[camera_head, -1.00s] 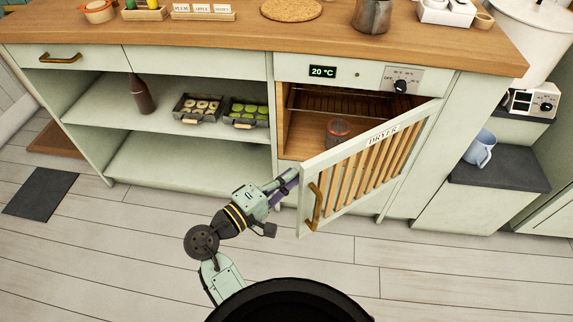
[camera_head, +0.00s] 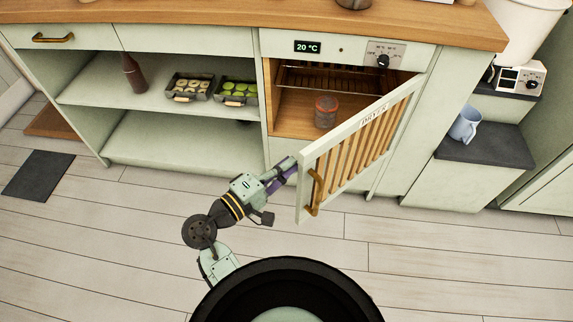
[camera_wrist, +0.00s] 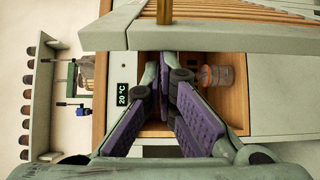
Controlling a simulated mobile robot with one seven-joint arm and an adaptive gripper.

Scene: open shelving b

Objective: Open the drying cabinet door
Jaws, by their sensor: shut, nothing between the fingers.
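The drying cabinet (camera_head: 297,123) has its slatted door (camera_head: 362,150) standing partly open, swung outward from hinges on the right. The door has a brass handle (camera_head: 313,192) on its outer face near the free edge. My gripper (camera_head: 289,166) is at the door's free edge, on the left, with its fingertips partly hidden by the door. In the wrist view my gripper (camera_wrist: 167,78) has its purple fingers shut and empty, with the tips together by the inner side of the door (camera_wrist: 210,38). The handle (camera_wrist: 165,10) shows above, apart from the fingers.
Inside the cabinet are a wire rack (camera_head: 330,80) and a jar with a reddish lid (camera_head: 326,111). Open shelves (camera_head: 165,100) on the left hold a bottle and two trays. A dark-topped low unit (camera_head: 485,145) stands right. The floor (camera_head: 430,255) before the door is clear.

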